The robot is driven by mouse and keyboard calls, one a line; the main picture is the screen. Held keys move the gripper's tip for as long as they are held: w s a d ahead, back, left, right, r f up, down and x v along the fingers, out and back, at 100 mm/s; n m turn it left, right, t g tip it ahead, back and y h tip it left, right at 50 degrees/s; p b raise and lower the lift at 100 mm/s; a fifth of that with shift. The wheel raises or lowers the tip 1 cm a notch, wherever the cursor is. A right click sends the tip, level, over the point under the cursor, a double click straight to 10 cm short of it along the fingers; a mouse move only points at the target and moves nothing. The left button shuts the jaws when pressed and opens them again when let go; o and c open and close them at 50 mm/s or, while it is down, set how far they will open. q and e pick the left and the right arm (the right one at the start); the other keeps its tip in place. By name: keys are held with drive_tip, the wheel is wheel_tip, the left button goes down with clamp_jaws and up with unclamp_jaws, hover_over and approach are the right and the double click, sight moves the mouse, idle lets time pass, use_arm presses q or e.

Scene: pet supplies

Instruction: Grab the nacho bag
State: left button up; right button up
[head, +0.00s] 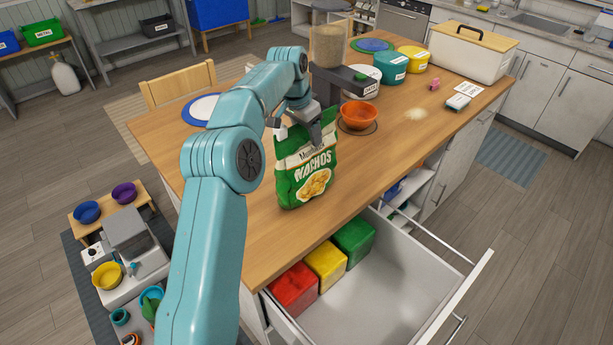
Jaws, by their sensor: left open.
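The green nacho bag (306,172) stands upright on the wooden island top, near its front edge, with its printed face toward me. My left gripper (318,132) reaches over the top of the bag. Its jaws are open, with a finger showing in front of the bag's upper edge. I cannot tell whether the fingers touch the bag. The far side of the bag's top is hidden by the gripper. My right gripper is not in view.
An orange bowl (358,115) and a food dispenser (328,50) stand just behind the bag. An open drawer (385,290) with red, yellow and green boxes juts out below the counter edge. Canisters stand farther back.

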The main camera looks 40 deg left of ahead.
use_arm(q)
drive_tip(key=shift+d+r, duration=0.1)
drive_tip(key=shift+d, duration=0.15)
drive_tip(key=shift+c, duration=0.9)
drive_tip(key=shift+a, duration=0.15)
clamp_jaws()
drive_tip(key=shift+w, duration=0.1)
